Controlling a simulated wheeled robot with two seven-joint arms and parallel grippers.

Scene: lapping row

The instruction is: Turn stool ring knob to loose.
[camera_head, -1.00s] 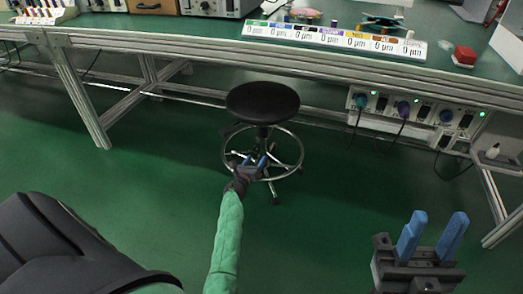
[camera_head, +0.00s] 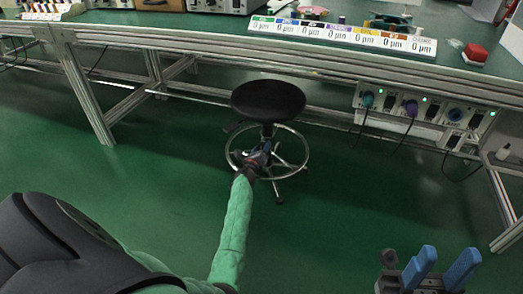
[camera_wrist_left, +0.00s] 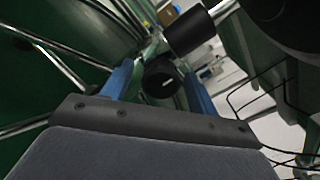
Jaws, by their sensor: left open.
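A stool with a round black seat (camera_head: 268,100) stands on the green floor in front of the bench, with a chrome foot ring (camera_head: 307,151) around its column. In the left wrist view, a round black knob (camera_wrist_left: 159,84) with a short white mark shows between the blue fingers of my left gripper (camera_wrist_left: 158,68). I cannot tell whether the fingers touch it. In the head view my left gripper (camera_head: 260,153) is at the ring's near left side and hides the knob. My right gripper (camera_head: 448,256) is open and empty at the lower right, away from the stool.
A metal-framed bench (camera_head: 180,32) runs behind the stool, its top edge above the seat. A socket panel (camera_head: 425,112) with plugged cables hangs beneath it at right. A strip of labelled blocks (camera_head: 340,35) lies on top. The floor left of the stool is clear.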

